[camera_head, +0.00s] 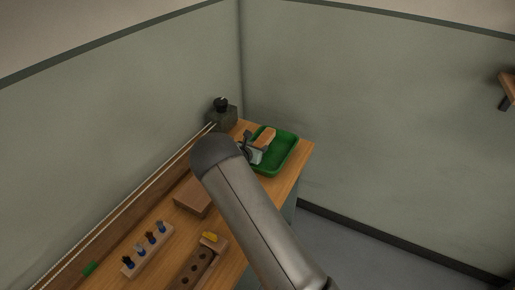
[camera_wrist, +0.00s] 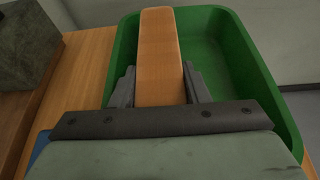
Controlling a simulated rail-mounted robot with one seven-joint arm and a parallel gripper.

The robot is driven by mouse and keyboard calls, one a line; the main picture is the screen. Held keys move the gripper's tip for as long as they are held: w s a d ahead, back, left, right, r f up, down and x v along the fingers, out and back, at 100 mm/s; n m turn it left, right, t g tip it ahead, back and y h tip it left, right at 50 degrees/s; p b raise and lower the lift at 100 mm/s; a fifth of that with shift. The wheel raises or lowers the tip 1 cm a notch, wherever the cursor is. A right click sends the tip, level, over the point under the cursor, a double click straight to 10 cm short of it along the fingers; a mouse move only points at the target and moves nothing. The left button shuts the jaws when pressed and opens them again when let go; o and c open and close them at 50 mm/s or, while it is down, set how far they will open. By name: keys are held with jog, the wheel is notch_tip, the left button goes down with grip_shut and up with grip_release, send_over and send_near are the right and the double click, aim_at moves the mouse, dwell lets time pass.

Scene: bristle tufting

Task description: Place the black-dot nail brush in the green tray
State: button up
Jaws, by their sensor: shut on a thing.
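The green tray (camera_head: 290,150) stands at the far end of the wooden bench, and in the wrist view its walls (camera_wrist: 262,62) surround the area under my fingers. My gripper (camera_head: 252,148) is at the tray's left part, partly hidden by my arm. In the wrist view my gripper (camera_wrist: 160,88) is shut on a tan wooden brush (camera_wrist: 159,50), one finger on each long side. The brush (camera_head: 265,136) is over the tray. I cannot see its bristles, any black dot, or whether it touches the tray floor.
A dark grey block with a black knob (camera_head: 222,116) stands in the back corner. A wooden block (camera_head: 194,195), a rack of several blue and dark tufts (camera_head: 147,250), a holed wooden piece (camera_head: 196,268) and a yellow item (camera_head: 210,237) lie nearer. The tray's right side is empty.

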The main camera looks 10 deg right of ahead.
jog(key=o, duration=1.1)
jog(key=shift+f, duration=0.1)
jog(key=shift+r+p, duration=0.3)
jog(key=shift+p, duration=0.05)
jog(key=r+b+v, duration=0.1)
jog(key=b+v, duration=0.1)
jog(key=v, duration=1)
jog(key=s+d+r+m+g, duration=0.4)
jog(key=s+d+m, duration=0.3)
jog(key=s, duration=0.2)
jog(key=s+d+r+m+g, duration=0.4)
jog(key=s+d+r+m, duration=0.1)
jog(key=s+d+m, duration=0.25)
jog(key=s+a+r+m+y, duration=0.1)
jog(key=s+m, duration=0.3)
jog(key=s, duration=0.4)
jog(key=s+a+r+m+g+y, duration=0.1)
jog(key=s+m+y, duration=0.3)
jog(key=s, duration=0.4)
jog(key=s+a+r+m+g+y, duration=0.1)
jog(key=s+a+m+y, duration=0.2)
jog(key=s+m, duration=0.3)
jog(key=shift+s+a+r, duration=0.1)
jog(key=shift+s+r, duration=0.1)
jog(key=shift+s, duration=0.4)
jog(key=shift+s+r, duration=0.2)
jog(key=shift+s, duration=0.45)
